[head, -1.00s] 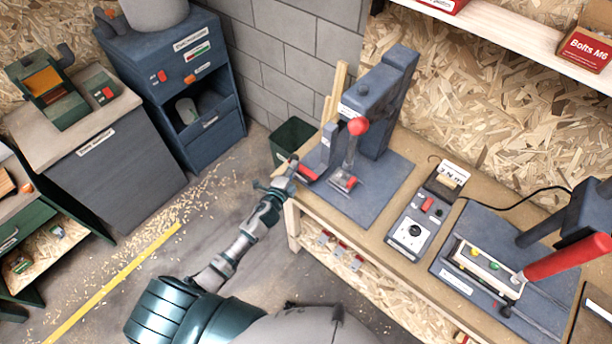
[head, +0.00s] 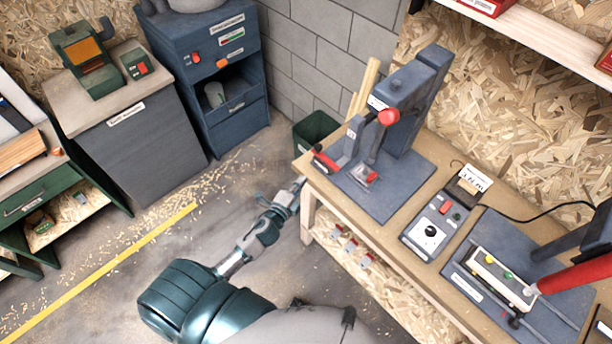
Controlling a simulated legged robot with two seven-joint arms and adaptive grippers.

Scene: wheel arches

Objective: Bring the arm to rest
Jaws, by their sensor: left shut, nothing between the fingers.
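My left arm reaches from the bottom of the head view up toward the left front corner of the wooden workbench (head: 405,222). My left gripper (head: 298,185) is at the arm's far end, small in the picture, just left of the bench edge. It is shut with nothing in it. The blue-grey press (head: 400,110) with a red-knobbed lever stands on the bench beyond the gripper, apart from it. My right gripper is not in view.
A control box (head: 432,230) and a fixture with a red handle (head: 575,273) stand on the bench to the right. A dark green bin (head: 314,131) stands on the floor behind the gripper. Blue and grey cabinets (head: 150,150) stand at the left. The floor between is open, with wood chips.

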